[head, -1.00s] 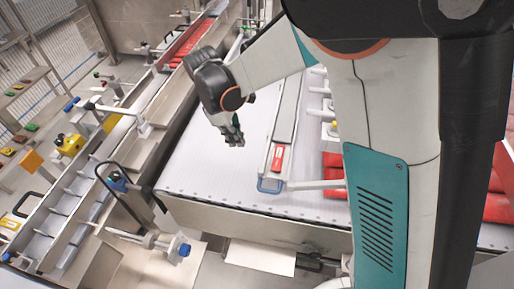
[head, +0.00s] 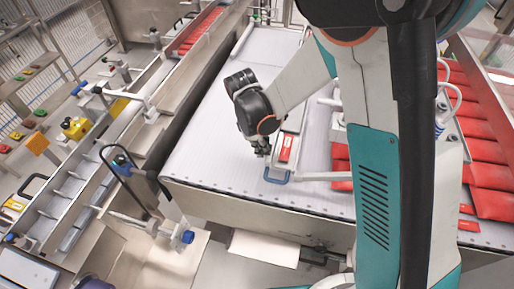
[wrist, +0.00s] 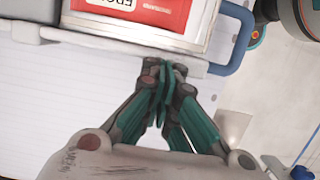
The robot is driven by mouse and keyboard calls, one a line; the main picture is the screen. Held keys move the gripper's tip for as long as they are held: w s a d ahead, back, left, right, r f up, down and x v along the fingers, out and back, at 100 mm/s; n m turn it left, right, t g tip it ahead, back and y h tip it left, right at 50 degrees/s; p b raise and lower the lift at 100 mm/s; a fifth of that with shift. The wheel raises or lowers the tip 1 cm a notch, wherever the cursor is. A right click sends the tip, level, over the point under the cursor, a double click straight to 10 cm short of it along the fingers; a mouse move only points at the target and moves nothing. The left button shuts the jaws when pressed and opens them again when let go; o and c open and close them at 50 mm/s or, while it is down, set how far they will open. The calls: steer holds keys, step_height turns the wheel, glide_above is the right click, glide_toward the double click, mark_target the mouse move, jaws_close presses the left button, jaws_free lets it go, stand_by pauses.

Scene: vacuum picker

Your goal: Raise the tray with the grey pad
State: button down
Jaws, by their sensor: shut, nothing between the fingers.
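A long narrow metal tray or channel runs along the white conveyor (head: 215,125) in the head view, with a red packet (head: 286,147) at its near end. A blue loop handle (head: 276,177) is at that end; it also shows in the wrist view (wrist: 242,38). My gripper (head: 262,151) is just left of the channel's near end. In the wrist view its fingertips (wrist: 165,74) are together and empty at the edge of the channel, below the red packet (wrist: 135,12). I cannot make out contact. No grey pad can be told for certain; my arm hides part of the channel.
Red packets (head: 490,145) lie in a row at the right, behind my arm. A white bar (head: 325,176) extends right from the channel's near end. A steel rail line (head: 75,195) with a yellow device (head: 75,128) stands at the left. The conveyor's left part is clear.

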steer(key=shift+d, duration=0.1)
steer(key=s+d+r, duration=0.2)
steer(key=d, duration=0.3)
steer(key=s+d+r+p, duration=0.1)
steer(key=d+r, duration=0.2)
steer(key=d, duration=0.3)
steer(key=shift+s, duration=0.4)
steer(key=shift+r, duration=0.1)
